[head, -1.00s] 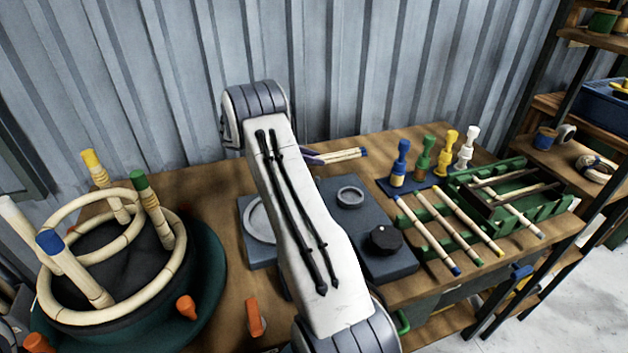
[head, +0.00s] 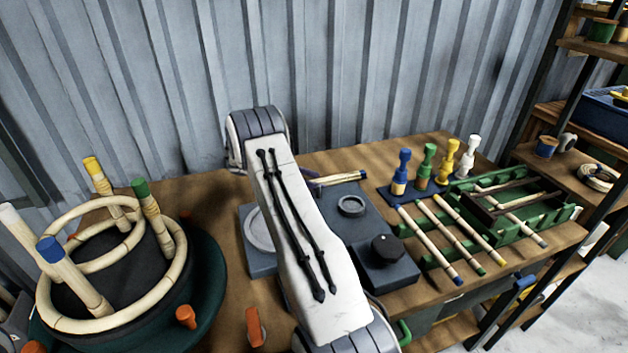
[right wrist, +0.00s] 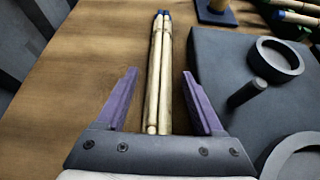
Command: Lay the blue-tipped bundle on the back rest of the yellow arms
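The blue-tipped bundle (head: 340,179) of pale rods is at the back of the bench, behind the dark board; its blue ends point right in the head view. In the right wrist view the bundle (right wrist: 160,80) runs lengthwise between the purple fingers of my right gripper (right wrist: 160,95). The fingers stand apart with a gap on each side of it. Whether the bundle touches the bench is hard to tell. In the head view my right arm hides most of this gripper. My left gripper is out of view.
The dark board (head: 385,275) with rings and a black knob lies in front of the bundle. Coloured pegs (head: 428,162), loose rods (head: 450,235) and a green rack (head: 555,215) stand right. A round rattan frame (head: 75,325) with coloured-tipped posts fills the left.

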